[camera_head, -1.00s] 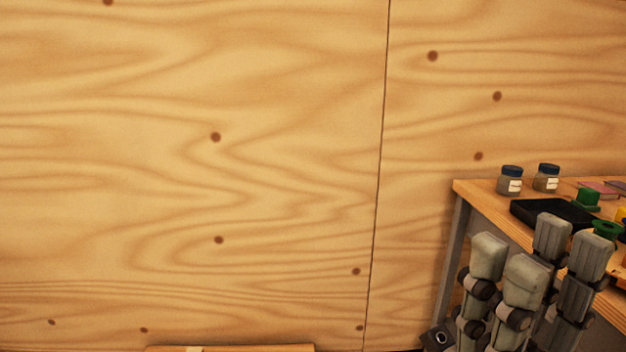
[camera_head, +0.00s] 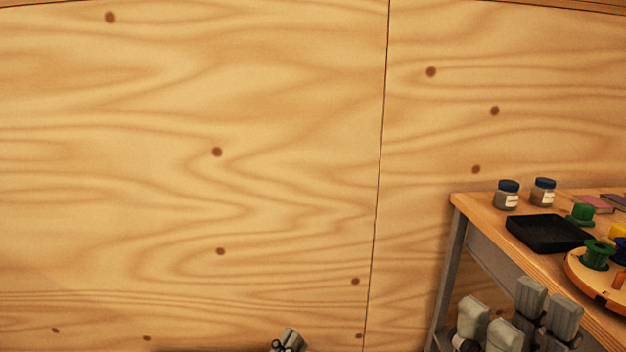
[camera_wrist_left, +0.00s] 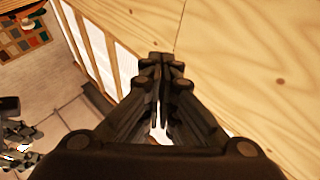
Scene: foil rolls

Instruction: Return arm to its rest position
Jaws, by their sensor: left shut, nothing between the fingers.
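My left gripper (camera_head: 288,344) shows as a small dark grey shape at the bottom edge of the head view, in front of the wooden wall. In the left wrist view its fingers (camera_wrist_left: 167,72) are shut with their tips together, and nothing is between them. My right gripper (camera_head: 517,322) is at the lower right of the head view, in front of the workbench. Its pale grey fingertips stand upright in two pairs with a gap between them. Its lower part is cut off by the frame.
The workbench (camera_head: 480,223) on the right carries two jars (camera_head: 507,196) (camera_head: 543,193), a black tray (camera_head: 548,233), green spools (camera_head: 597,254) and a round wooden board (camera_head: 582,277). A plywood wall (camera_head: 290,110) fills the background. A checkered panel (camera_wrist_left: 22,38) shows in the wrist view.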

